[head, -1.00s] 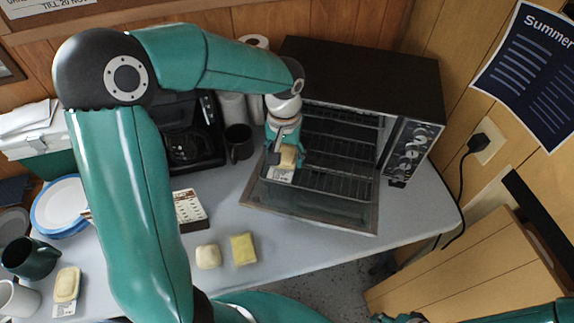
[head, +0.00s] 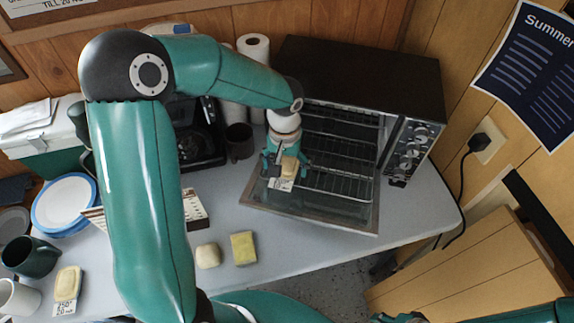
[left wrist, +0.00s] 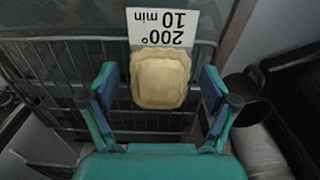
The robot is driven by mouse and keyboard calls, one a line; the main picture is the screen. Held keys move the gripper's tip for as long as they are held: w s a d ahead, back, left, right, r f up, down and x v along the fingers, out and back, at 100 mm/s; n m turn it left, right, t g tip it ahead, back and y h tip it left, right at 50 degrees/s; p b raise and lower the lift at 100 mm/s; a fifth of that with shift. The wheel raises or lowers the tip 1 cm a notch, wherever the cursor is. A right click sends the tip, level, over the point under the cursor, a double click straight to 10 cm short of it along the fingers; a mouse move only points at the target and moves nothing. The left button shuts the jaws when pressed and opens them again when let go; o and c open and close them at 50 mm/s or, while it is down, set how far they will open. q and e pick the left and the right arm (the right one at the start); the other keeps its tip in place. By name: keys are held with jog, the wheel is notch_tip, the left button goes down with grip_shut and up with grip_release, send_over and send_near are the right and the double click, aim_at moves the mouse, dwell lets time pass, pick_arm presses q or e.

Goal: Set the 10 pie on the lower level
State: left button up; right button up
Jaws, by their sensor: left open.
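The 10 pie (head: 290,166), a pale square pie with a card reading "200° 10 min" (left wrist: 163,35), sits at the oven's open front. In the left wrist view the pie (left wrist: 160,78) lies over a wire rack (left wrist: 70,75). My left gripper (head: 285,168) is open around it, one finger on each side with a gap. The toaster oven (head: 365,80) has its door down and shows an upper rack (head: 340,125) and a lower rack (head: 340,186). The pie is at the lower rack's front left; its exact contact is hard to see. My right gripper (head: 403,318) barely shows at the bottom edge.
Another pie (head: 68,281) with a card lies on the counter at lower left. A dark mug (head: 239,141) and coffee maker (head: 200,140) stand left of the oven.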

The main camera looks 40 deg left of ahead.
aim_at(285, 166)
pick_arm(q)
notch_tip(285, 166, up, 12)
dwell(0.7)
dwell(0.4)
